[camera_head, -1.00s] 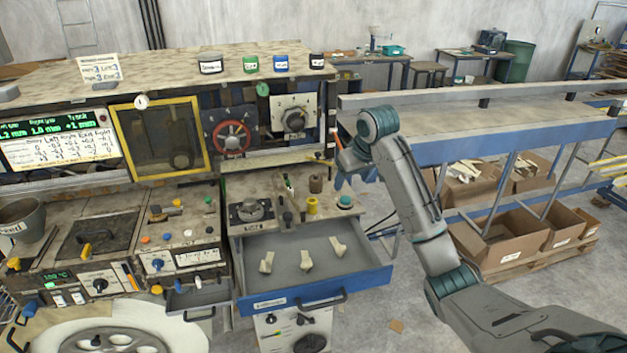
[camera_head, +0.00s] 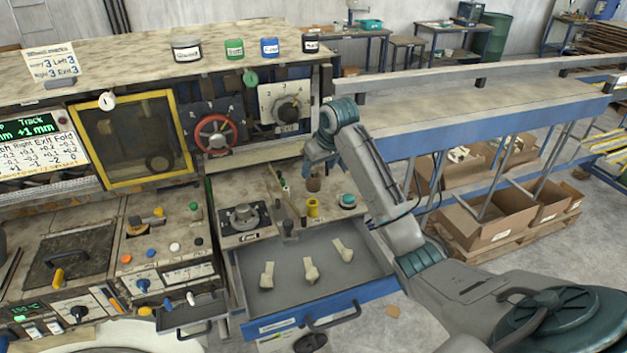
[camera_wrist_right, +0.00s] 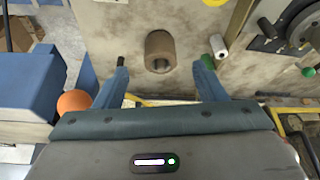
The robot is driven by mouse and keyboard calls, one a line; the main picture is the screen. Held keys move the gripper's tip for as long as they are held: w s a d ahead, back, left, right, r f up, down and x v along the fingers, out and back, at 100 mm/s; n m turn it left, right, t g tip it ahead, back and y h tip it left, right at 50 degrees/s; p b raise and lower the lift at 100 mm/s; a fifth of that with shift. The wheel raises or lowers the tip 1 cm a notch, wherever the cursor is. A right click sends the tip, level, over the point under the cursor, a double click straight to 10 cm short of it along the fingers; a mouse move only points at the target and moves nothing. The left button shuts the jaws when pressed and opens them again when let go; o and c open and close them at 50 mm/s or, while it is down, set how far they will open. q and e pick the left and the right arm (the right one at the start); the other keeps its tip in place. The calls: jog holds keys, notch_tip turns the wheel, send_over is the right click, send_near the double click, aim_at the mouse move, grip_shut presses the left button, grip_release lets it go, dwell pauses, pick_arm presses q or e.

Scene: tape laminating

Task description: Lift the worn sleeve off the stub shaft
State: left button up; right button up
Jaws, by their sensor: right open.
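The worn sleeve, a brown hollow cylinder (camera_head: 313,184), stands on the worn beige bench top behind a yellow cylinder. In the right wrist view the sleeve (camera_wrist_right: 160,46) shows its round end with a paler centre; I cannot clearly make out the stub shaft inside it. My right gripper (camera_head: 314,172) is directly above the sleeve in the head view. In the right wrist view its two blue fingers are spread, one on each side of the sleeve, with gaps on both sides. It holds nothing. My left gripper is not in view.
A yellow cylinder (camera_head: 313,207) and a teal-topped button (camera_head: 348,201) stand close to the sleeve. A round dial fixture (camera_head: 243,217) is to the left. An open drawer (camera_head: 330,277) with several pale pieces lies in front. A white rod (camera_wrist_right: 217,46) is near the right finger.

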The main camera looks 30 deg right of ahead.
aim_at(315, 174)
jog(key=shift+w+f, duration=0.1)
jog(key=shift+f, duration=0.2)
jog(key=x, duration=0.5)
jog(key=shift+w+r, duration=0.1)
jog(key=shift+w, duration=0.25)
jog(key=shift+w+f, duration=0.1)
jog(key=shift+f, duration=0.15)
jog(key=shift+c, duration=0.2)
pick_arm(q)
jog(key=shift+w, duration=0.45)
pick_arm(e)
jog(key=c, duration=1)
